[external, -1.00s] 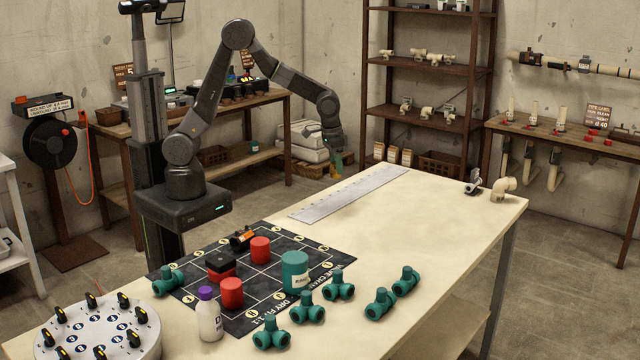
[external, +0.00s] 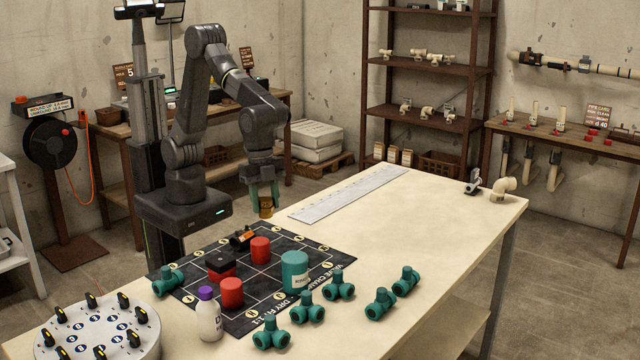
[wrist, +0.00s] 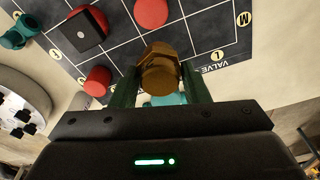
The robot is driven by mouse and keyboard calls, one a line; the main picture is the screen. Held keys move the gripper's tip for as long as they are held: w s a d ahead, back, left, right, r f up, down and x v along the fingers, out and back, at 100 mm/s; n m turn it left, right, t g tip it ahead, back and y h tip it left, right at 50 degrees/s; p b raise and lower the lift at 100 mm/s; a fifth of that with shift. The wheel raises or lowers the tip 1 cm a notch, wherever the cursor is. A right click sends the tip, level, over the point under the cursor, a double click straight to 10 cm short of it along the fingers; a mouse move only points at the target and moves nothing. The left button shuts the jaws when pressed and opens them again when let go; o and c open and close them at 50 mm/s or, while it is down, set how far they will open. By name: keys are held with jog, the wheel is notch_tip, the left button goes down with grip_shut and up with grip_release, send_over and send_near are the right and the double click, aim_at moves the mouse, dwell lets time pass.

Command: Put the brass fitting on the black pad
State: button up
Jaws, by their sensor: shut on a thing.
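My gripper (external: 264,205) is shut on the brass fitting (external: 266,207), held above the table near its far left edge, just beyond the black pad (external: 325,251). In the wrist view the brass fitting (wrist: 159,72) sits between the two green fingers of my gripper (wrist: 160,85). The black pad (wrist: 206,36) is a mat with a white grid and round labels, and lies below and beyond the fitting there. The fitting is clear of the pad.
On the pad stand red cylinders (external: 231,293), a dark red-and-black block (external: 220,266), a teal jar (external: 295,271) and a black-and-orange part (external: 242,238). Several teal tees (external: 308,307) line its near side. A white bottle (external: 209,318) and a round dial plate (external: 98,335) are at front left.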

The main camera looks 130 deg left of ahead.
jog(key=s+d+r+m, duration=0.1)
jog(key=s+d+m, duration=0.3)
jog(key=d, duration=0.8)
send_near(220, 261)
jog(key=shift+m+h, duration=0.3)
jog(key=shift+h, duration=0.1)
jog(key=shift+w+a+f, duration=0.1)
jog(key=shift+w+f, duration=0.1)
jog(key=shift+f, duration=0.95)
jog(key=shift+w+a+f, duration=0.1)
jog(key=shift+w+f, duration=0.1)
jog(key=shift+f, duration=1)
jog(key=shift+f, duration=0.1)
jog(key=o, duration=1)
jog(key=r, duration=0.4)
jog(key=s+r, duration=0.1)
jog(key=r, duration=0.3)
jog(key=a+r, duration=0.1)
jog(key=r, duration=0.3)
jog(key=shift+s, duration=0.15)
